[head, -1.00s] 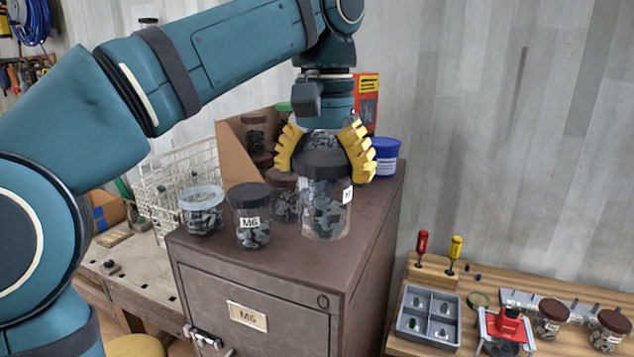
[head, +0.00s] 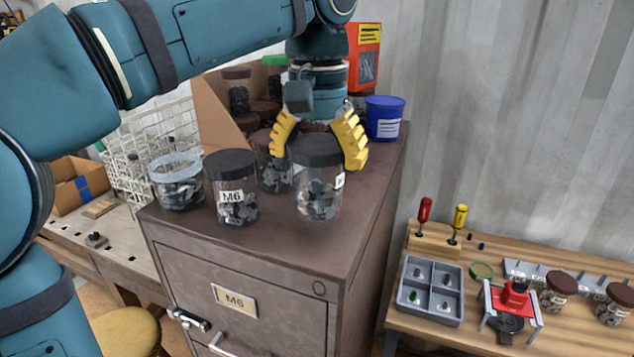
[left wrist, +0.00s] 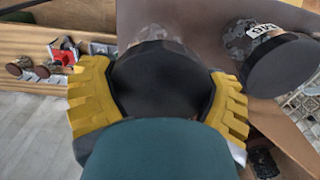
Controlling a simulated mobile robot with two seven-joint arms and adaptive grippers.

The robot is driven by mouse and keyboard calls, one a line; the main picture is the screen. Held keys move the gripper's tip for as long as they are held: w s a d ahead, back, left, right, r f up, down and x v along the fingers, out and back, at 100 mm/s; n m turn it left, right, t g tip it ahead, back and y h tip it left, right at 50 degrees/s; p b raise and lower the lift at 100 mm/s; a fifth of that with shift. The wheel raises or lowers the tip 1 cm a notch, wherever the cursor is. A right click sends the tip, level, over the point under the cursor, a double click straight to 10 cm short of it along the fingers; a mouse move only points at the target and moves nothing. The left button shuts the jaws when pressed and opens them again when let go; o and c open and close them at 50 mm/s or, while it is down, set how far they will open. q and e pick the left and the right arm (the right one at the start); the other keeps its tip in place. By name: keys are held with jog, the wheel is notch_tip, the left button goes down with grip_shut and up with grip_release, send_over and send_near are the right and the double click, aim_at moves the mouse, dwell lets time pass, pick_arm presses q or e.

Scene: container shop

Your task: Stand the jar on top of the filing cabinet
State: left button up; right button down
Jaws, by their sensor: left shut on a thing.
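A clear jar (head: 317,192) with a black lid and grey parts inside is upright at the right front part of the filing cabinet top (head: 285,243). Its base appears to be at the cabinet top; I cannot tell for certain whether it touches. My left gripper (head: 320,158) points down from above, its yellow fingers shut on the jar around its lid. In the left wrist view the black lid (left wrist: 162,80) sits between the two yellow fingers (left wrist: 160,95). The cabinet is brown with an M6 label on its drawer. My right gripper is not in view.
On the cabinet stand an M6 jar (head: 231,195) with a black lid, an open clear tub (head: 177,188), a dark-lidded jar (head: 273,174), a cardboard box (head: 215,122) and a blue tub (head: 384,118). A workbench (head: 570,325) with a grey tray (head: 431,290) is at the right.

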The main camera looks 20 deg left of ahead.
aim_at(318, 179)
pick_arm(q)
jog(key=shift+f+b, duration=0.4)
jog(key=shift+f, duration=1.45)
jog(key=o, duration=1.1)
jog(key=shift+r, duration=0.1)
notch_tip(318, 179, up, 11)
jog(key=p, duration=0.3)
jog(key=shift+r+p, duration=0.2)
jog(key=shift+p, duration=0.1)
jog(key=shift+r, duration=0.25)
